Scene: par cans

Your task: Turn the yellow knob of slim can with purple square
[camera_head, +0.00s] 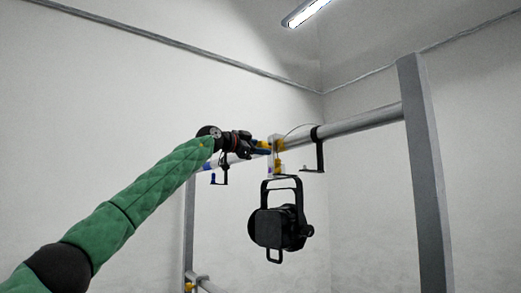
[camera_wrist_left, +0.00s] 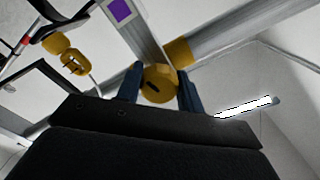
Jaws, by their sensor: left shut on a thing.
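The slim can (camera_head: 275,230) is black and hangs by its yoke from the horizontal pipe. A purple square (camera_wrist_left: 119,11) shows on the pale clamp bracket (camera_wrist_left: 140,35) in the left wrist view, and a small purple patch is beside the bracket in the head view. The yellow knob (camera_wrist_left: 160,84) sits between the two blue fingers of my left gripper (camera_wrist_left: 160,90). The fingers are shut on the knob. In the head view my left gripper (camera_head: 260,147) reaches the pipe beside the clamp. My right gripper does not show.
The grey pipe (camera_head: 360,121) runs across to an upright post (camera_head: 425,170) at the right. Black brackets hang from it on both sides of the can, the right one (camera_head: 320,150) close by. Another yellow fitting (camera_wrist_left: 75,62) shows left in the wrist view. Space below the can is open.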

